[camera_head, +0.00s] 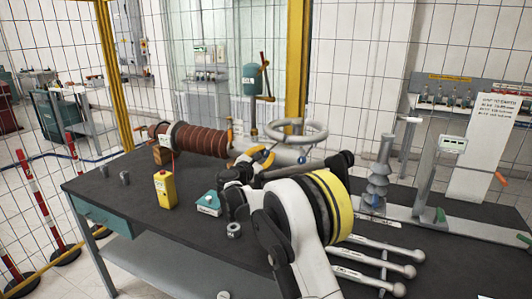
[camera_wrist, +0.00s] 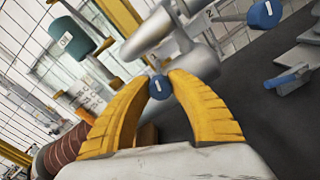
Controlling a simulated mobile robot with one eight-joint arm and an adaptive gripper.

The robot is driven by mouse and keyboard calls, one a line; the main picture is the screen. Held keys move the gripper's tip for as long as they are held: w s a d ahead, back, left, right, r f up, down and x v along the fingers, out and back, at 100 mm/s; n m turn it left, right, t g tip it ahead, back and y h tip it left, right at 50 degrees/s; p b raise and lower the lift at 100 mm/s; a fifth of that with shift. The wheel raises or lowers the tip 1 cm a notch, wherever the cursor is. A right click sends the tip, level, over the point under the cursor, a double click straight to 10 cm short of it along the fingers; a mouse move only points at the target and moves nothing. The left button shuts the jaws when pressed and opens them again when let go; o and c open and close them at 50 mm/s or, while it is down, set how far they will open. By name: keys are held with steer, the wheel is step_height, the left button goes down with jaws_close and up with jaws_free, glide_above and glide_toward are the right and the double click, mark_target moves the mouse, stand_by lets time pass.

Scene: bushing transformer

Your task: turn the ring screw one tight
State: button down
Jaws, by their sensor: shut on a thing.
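The ring screw one, a blue knob marked 1 (camera_wrist: 159,88), sits between the yellow fingertips of my gripper (camera_wrist: 166,80) in the wrist view. The fingers are shut on it, just below a grey metal ring part (camera_wrist: 147,36). In the head view my gripper (camera_head: 265,157) is at the left side of the grey ring (camera_head: 312,138) over the table, and the screw is hidden there. A second blue knob marked 2 (camera_wrist: 264,14) shows at the top right of the wrist view.
A brown ribbed bushing (camera_head: 200,140) lies behind my gripper on the dark table (camera_head: 110,200). A yellow box with a red button (camera_head: 164,189) and a teal-and-white block (camera_head: 208,203) stand left. Long rods with ball ends (camera_head: 380,265) lie right. A grey finned insulator (camera_head: 379,175) stands behind them.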

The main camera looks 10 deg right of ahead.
steer(key=m+p, duration=0.1)
steer(key=m, duration=0.3)
steer(key=shift+m, duration=0.3)
steer(key=m, duration=0.3)
steer(key=shift+m+p, duration=0.3)
steer(key=shift+p, duration=0.1)
steer(key=m, duration=0.4)
steer(key=shift+y+p, duration=0.3)
steer(key=m, duration=0.3)
steer(key=shift+m, duration=0.4)
steer(key=m, duration=0.7)
steer(key=shift+t+y, duration=0.3)
steer(key=m, duration=0.3)
steer(key=shift+m, duration=2.1)
